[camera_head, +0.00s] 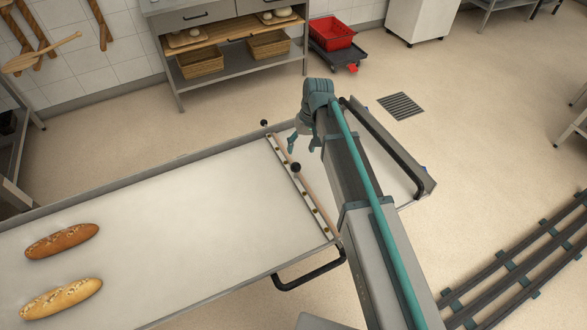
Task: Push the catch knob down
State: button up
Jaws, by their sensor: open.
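Two black ball knobs stand along a pale slotted bar (314,203) that crosses the long light tray (180,205). One knob (296,167) is near the middle of the bar. The other knob (264,122) is at its far end. I cannot tell which is the catch knob. My gripper (297,143) has teal fingers and is open, pointing down between the two knobs in the picture. It appears empty. I cannot tell its height or whether it touches the bar.
Two bread loaves, one brown (62,241) and one paler (61,299), lie at the tray's left. A black side handle (309,271) sticks out from its near edge. A dark bar (383,148) runs along the tray's right end. Behind is a shelf unit (235,75).

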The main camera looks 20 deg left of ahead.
aim_at(297, 164)
jog(key=f, duration=0.3)
jog(key=a+f+p, duration=0.1)
jog(key=f, duration=0.2)
jog(key=s+f+p, duration=0.1)
jog(key=f, duration=0.3)
jog(key=shift+a, duration=0.25)
grip_shut()
